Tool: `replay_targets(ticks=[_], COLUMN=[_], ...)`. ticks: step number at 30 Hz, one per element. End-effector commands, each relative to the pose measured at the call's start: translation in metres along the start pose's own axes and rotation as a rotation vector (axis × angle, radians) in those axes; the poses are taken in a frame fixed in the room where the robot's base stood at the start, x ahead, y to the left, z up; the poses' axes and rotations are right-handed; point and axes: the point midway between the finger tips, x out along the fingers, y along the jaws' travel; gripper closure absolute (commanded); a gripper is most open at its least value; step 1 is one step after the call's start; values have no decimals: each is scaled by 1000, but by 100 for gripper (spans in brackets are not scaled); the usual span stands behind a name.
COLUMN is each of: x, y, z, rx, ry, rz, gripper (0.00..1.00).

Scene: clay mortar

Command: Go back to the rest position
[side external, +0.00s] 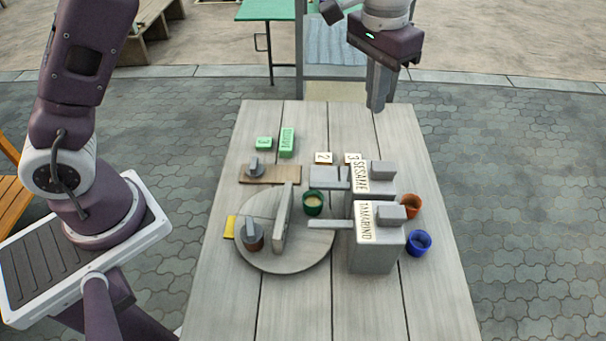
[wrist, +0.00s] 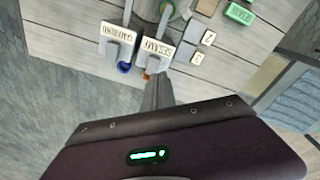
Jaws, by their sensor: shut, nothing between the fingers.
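My gripper (side external: 377,88) hangs at the top right in the side external view, above the far right end of the wooden table (side external: 300,315). Its fingers point down, are shut and hold nothing. In the wrist view the shut fingers (wrist: 158,92) show in the middle, apart from everything on the table. The grey block labelled TAMARIND (side external: 372,255) and the one labelled SESAME (side external: 377,186) stand at the right of the table.
A round grey board (side external: 285,262) with an upright divider lies left of the blocks. A green cup (side external: 313,203), a blue cup (side external: 419,243) and an orange cup (side external: 410,206) stand nearby. Green blocks (side external: 287,142) lie at the far left. The table's near end is clear.

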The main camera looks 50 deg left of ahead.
Motion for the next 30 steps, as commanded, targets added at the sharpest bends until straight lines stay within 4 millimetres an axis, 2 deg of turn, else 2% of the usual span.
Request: replay_targets(ticks=[1,3,5,6,9,12,15,18,20,30], x=[-34,-72,-97,-110,-125,-118,-105,-96,-94,-94], y=[-14,-30,-42,-48,-58,-62,-63,-63,-63,-63], z=[20,57,94,121,190,246,281,296,300,300], rx=[-27,-61,-88,-103,-139,-166,-183,-192,-194,-193], ry=[42,101,153,189,277,348,394,417,421,419], rz=[9,15,16,13,-7,-37,-63,-78,-81,-80], gripper=[100,100,100,100,100,100,100,100,100,100])
